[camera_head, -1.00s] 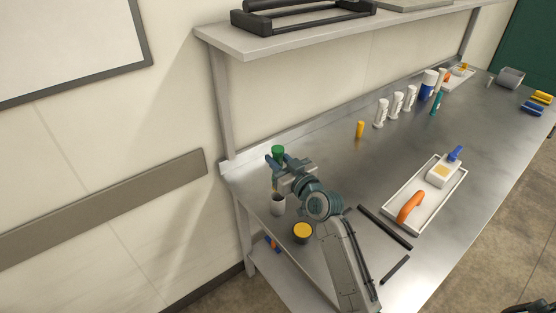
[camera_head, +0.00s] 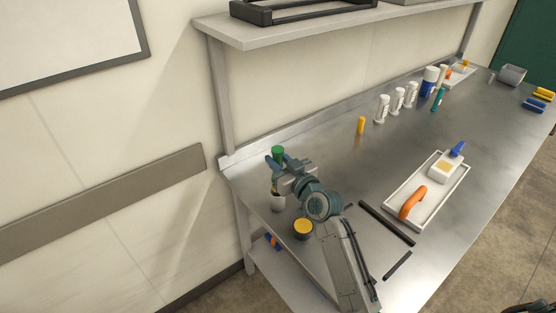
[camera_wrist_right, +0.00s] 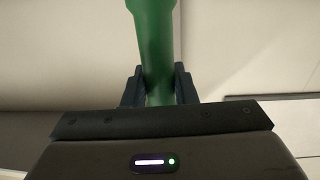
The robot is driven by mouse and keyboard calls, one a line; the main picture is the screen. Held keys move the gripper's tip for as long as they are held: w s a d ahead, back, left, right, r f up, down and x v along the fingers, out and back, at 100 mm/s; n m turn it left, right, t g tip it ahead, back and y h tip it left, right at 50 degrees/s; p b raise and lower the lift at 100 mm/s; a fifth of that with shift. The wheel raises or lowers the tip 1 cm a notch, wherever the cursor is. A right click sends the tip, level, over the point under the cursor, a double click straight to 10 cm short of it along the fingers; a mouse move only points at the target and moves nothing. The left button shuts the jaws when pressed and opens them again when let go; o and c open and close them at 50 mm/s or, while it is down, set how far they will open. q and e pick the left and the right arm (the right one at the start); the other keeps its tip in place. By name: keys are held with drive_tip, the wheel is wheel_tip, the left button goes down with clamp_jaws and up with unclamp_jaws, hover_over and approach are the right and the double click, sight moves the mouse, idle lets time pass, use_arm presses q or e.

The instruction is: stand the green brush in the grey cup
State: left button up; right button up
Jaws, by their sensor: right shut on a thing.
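The green brush (camera_head: 277,151) is upright in my right gripper (camera_head: 275,165), its green end sticking up above the jaws. In the right wrist view the jaws (camera_wrist_right: 158,88) are shut on its green shaft (camera_wrist_right: 154,50). The grey cup (camera_head: 278,204) stands on the table's near left part, directly below the gripper in the head view. The brush's lower part shows just above the cup's rim and seems to meet it; whether its tip is inside I cannot tell. My left gripper is not in view.
A dark pot with a yellow top (camera_head: 303,228) stands close by the cup, beside my right arm. A white tray (camera_head: 432,212) holds an orange handle and a blue-topped box. Black bars (camera_head: 386,224) lie nearby. Several bottles stand at the back. A shelf (camera_head: 243,42) overhangs the rear.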

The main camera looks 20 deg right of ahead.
drive_tip(key=shift+f+b, duration=1)
drive_tip(key=shift+f, duration=0.15)
drive_tip(key=shift+f+b, duration=0.4)
drive_tip(key=shift+f+b, duration=0.6)
drive_tip(key=shift+f, duration=0.05)
drive_tip(key=shift+f+b, duration=0.6)
